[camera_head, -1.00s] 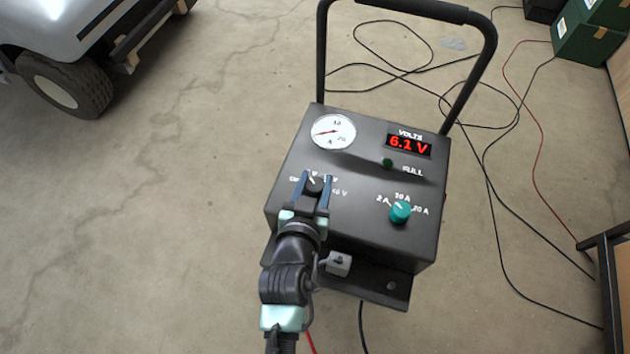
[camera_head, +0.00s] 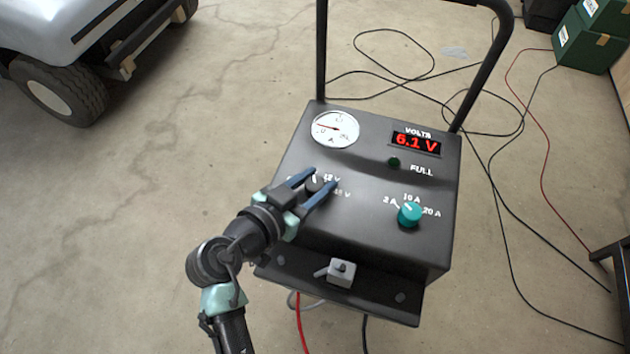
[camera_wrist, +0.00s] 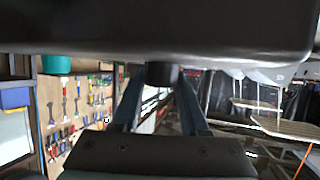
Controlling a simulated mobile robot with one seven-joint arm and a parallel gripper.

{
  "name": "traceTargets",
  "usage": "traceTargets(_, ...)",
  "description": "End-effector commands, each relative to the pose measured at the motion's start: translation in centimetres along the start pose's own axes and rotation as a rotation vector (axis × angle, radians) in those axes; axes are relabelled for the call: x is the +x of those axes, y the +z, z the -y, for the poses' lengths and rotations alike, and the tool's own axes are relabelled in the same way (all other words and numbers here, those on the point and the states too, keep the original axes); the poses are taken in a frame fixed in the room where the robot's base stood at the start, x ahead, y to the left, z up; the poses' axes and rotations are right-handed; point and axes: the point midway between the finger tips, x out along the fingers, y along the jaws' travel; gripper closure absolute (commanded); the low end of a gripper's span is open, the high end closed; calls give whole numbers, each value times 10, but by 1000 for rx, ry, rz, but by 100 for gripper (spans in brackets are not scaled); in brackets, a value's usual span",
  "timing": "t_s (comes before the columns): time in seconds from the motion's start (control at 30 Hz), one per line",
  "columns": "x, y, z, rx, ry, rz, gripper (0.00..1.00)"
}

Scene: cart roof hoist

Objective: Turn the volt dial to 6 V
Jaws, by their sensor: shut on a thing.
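The volt dial (camera_head: 315,186) is a small black knob on the sloped top of a dark charger box, with a small light pointer mark; labels 12 V and 48 V show to its right. The labels to its left are largely hidden by my gripper. My gripper (camera_head: 321,181) reaches in from the lower left, its two blue-grey fingers shut on the dial from both sides. In the wrist view the dark dial (camera_wrist: 162,73) sits between the fingers, under the box. The red volts display (camera_head: 416,143) reads 6.1 V.
A teal dial (camera_head: 410,214) marked 2 A, 10 A, 20 A lies to the right. A round gauge (camera_head: 335,129) and a dark green FULL lamp (camera_head: 394,162) sit above. A grey clamp-like part (camera_head: 341,272) is on the front ledge. Cables (camera_head: 490,150) lie on the floor.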

Motion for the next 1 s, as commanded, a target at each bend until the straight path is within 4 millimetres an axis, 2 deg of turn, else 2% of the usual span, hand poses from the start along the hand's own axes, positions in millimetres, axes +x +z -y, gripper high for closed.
traceTargets(0.47, 0, 2, 0, 4, 11, 5, 100)
traceTargets(0.5, 0, 2, 0, 4, 11, 5, 51)
traceTargets(0.63, 0, 1, 0, 4, 10, 4, 27)
traceTargets(1.0, -4, 1, 1, 4, 8, 4, 26)
